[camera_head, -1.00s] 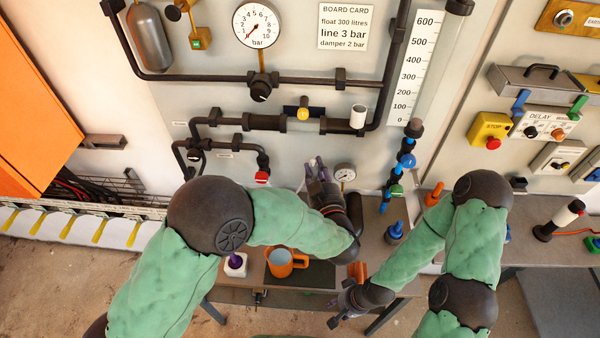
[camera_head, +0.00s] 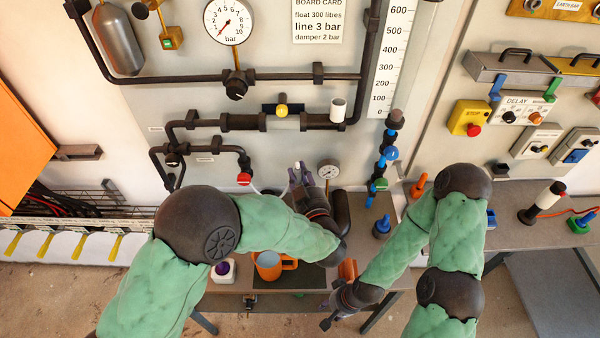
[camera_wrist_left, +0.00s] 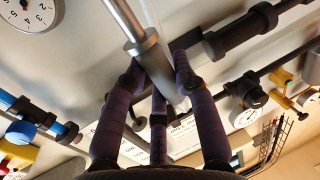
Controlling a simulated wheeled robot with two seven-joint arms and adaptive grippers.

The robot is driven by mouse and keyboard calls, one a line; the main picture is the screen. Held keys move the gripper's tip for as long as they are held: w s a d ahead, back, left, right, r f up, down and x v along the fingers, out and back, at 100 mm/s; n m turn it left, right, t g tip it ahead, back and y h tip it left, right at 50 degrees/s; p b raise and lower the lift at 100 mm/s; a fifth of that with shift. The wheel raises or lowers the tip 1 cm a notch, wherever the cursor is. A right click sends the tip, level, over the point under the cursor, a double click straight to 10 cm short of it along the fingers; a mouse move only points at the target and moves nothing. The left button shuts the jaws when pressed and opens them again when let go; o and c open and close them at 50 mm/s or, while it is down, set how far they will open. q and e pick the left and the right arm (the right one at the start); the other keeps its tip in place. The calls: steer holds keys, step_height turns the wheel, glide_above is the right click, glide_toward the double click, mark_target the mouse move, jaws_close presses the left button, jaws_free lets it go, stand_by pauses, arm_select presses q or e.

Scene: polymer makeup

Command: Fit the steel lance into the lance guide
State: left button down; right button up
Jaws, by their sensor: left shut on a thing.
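The steel lance shows in the left wrist view as a bright thin rod (camera_wrist_left: 122,18) running into a thicker grey steel sleeve (camera_wrist_left: 150,55). My left gripper (camera_wrist_left: 160,80) has its purple fingers closed around the lower part of this steel piece, which tilts across the view. In the head view my left gripper (camera_head: 301,178) is in front of the wall panel, left of a small gauge; the lance is hardly visible there. I cannot pick out the lance guide for sure. My right gripper (camera_head: 332,312) hangs low at the bench's front edge; its fingers are too small to judge.
An orange mug (camera_head: 270,265) and a blue-topped piece (camera_head: 382,228) stand on the bench.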

arm_select(q)
steer(key=shift+f+b, duration=0.8)
steer(key=shift+f, duration=0.5)
steer(key=shift+f+b, duration=2.9)
steer(key=shift+f, duration=0.8)
stand_by(0.6)
steer(key=shift+s+f+b, duration=0.3)
steer(key=shift+f+b, duration=0.15)
steer(key=shift+f, duration=0.1)
